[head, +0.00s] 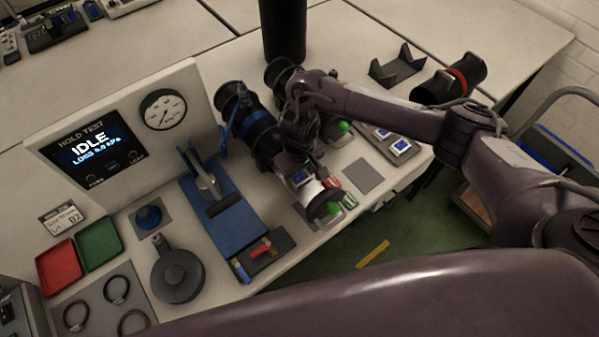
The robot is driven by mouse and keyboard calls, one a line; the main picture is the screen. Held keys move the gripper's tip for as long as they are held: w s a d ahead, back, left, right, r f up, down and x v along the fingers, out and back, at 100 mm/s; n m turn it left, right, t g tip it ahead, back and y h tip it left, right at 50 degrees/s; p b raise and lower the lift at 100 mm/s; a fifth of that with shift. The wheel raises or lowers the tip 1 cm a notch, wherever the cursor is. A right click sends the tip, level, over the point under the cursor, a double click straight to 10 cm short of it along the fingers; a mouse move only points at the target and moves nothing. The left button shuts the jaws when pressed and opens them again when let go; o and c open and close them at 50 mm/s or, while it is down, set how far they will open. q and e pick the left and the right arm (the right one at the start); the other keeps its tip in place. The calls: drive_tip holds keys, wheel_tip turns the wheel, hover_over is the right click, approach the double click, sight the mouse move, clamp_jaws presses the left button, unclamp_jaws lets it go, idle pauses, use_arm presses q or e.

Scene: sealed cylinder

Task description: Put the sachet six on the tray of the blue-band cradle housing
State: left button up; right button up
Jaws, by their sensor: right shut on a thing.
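The blue-band cradle housing (259,132) is a black cylinder with a blue ring, lying along its cradle. Its near end reaches the table's front edge, and a pale open section (313,189) shows there. A small white sachet with a blue face (300,178) is at this section, by my right gripper's tips. My right gripper (318,176) points down over it and is shut on what looks like this sachet. The number on it is too small to read, and I cannot tell whether it touches the tray. My left gripper is not in view.
More blue-and-white sachets (399,146) lie on pads to the right. A red-band cylinder (456,78) and an empty cradle (397,68) are at the back right. A blue clamp fixture (223,222) stands left.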

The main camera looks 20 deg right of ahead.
sight(300, 177)
drive_tip(key=o, duration=0.9)
drive_tip(key=shift+f, duration=0.1)
drive_tip(key=shift+o, duration=0.2)
wheel_tip(300, 177, up, 12)
drive_tip(key=p, duration=0.3)
drive_tip(key=shift+r+p, duration=0.2)
drive_tip(key=shift+p, duration=0.2)
drive_tip(key=shift+f, duration=0.1)
